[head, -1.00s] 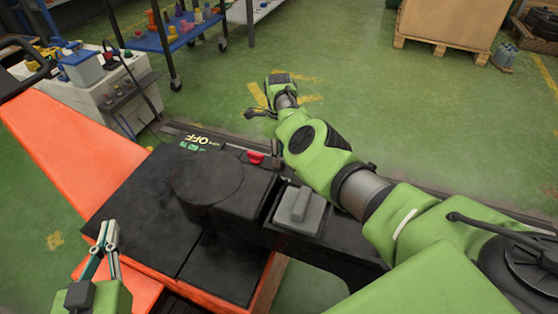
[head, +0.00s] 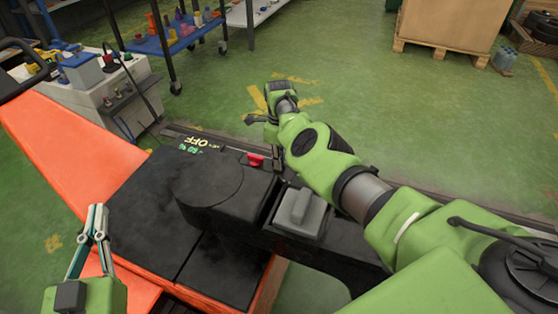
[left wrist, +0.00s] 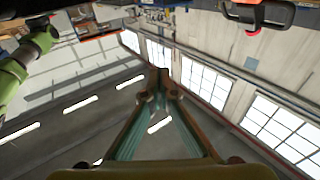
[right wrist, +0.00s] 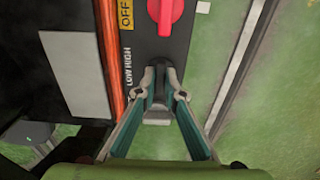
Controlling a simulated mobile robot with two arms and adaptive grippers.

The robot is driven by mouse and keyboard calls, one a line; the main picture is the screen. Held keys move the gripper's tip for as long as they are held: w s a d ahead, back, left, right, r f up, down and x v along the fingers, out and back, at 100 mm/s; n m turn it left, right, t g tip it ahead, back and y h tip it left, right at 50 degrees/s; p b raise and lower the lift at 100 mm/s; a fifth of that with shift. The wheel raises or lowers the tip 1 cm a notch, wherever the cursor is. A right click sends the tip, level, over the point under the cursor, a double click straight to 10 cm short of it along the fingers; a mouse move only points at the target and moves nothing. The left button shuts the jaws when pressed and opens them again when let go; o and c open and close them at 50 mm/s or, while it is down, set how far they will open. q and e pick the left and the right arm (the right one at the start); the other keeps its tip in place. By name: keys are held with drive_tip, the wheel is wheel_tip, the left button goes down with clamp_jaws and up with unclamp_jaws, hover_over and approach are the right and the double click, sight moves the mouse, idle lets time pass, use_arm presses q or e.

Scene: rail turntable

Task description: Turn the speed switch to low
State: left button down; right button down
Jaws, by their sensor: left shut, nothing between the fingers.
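In the right wrist view, the narrow dark panel carries the label LOW HIGH (right wrist: 127,66), a yellow OFF label (right wrist: 126,15) and a red knob (right wrist: 165,12). My right gripper (right wrist: 162,78) has its fingertips close together beside the LOW HIGH label. A small dark and grey part (right wrist: 158,114), which may be the speed switch, shows between the fingers. I cannot tell whether they grip it, or where it is set. In the head view, my right arm hides the switch. My left gripper (head: 97,212) is shut and empty, over the orange body at lower left.
A black machine top (head: 150,225) with a round cover (head: 210,178), a grey block (head: 300,212) and a red part (head: 255,160) lies in front. A grey cabinet (head: 108,100) stands at left. Green floor (head: 370,85) is open beyond my right arm.

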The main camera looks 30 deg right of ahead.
drive_tip(key=n, duration=0.3)
drive_tip(key=shift+n, duration=0.4)
drive_tip(key=n, duration=0.2)
drive_tip(key=shift+n, duration=0.4)
drive_tip(key=n, duration=0.6)
drive_tip(key=shift+p, duration=0.4)
use_arm(q)
drive_tip(key=f, duration=0.1)
drive_tip(key=f+g, duration=0.1)
drive_tip(key=f, duration=0.1)
drive_tip(key=f+g, duration=0.1)
drive_tip(key=f, duration=0.1)
drive_tip(key=shift+s+a+y, duration=0.15)
drive_tip(key=shift+a+y, duration=0.25)
use_arm(e)
drive_tip(key=n, duration=0.5)
use_arm(q)
drive_tip(key=shift+g, duration=0.3)
use_arm(e)
drive_tip(key=shift+n, duration=0.3)
drive_tip(key=c, duration=2.1)
unclamp_jaws()
drive_tip(key=shift+c, duration=0.2)
